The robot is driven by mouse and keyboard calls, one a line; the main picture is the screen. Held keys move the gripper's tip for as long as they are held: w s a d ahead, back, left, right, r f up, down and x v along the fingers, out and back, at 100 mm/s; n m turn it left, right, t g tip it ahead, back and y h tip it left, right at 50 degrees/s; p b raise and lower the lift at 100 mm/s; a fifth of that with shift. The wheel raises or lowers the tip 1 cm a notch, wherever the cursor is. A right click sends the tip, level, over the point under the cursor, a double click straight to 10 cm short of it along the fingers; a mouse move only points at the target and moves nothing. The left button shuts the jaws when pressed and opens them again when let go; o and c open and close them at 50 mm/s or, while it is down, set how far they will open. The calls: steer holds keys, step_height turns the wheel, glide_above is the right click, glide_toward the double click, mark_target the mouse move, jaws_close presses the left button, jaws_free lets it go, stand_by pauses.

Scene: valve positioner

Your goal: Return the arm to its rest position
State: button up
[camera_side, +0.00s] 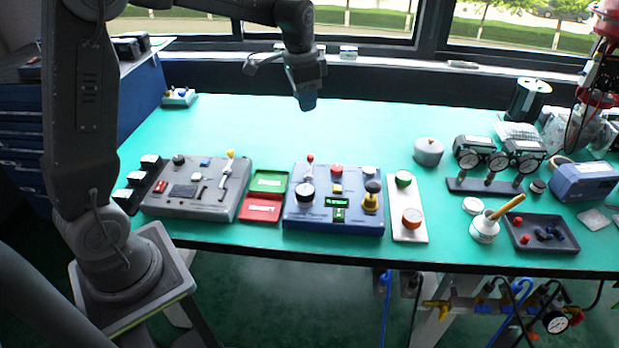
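My gripper (306,101) hangs above the back part of the green table (370,135), pointing down, clear of the panels. Its fingertips look close together, but they are small and dark, so I cannot tell whether they are open or shut. No held object shows. The arm reaches in from the left, from my base in front of the table, and its upper part leaves the top of the picture.
A grey control box (195,195), red and green trays (262,205), a blue control box (330,215) and a white panel (407,225) line the front. Gauges (497,162) and a dark parts tray (565,232) are at right. The table's back middle is clear.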

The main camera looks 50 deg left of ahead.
steer(key=s+d+r+n+t, duration=0.1)
steer(key=s+d+r, duration=0.2)
steer(key=s, duration=0.3)
steer(key=s+d+r+n+t, duration=0.1)
steer(key=s+d+r, duration=0.2)
steer(key=s, duration=0.3)
steer(key=s+d+f+n+t, duration=0.1)
steer(key=s+d, duration=0.1)
steer(key=s, duration=0.4)
steer(key=s+d+f+n+t, duration=0.1)
steer(key=s+d, duration=0.1)
steer(key=s, duration=0.4)
steer(key=shift+s+f+n, duration=0.25)
steer(key=shift+f+n, duration=0.05)
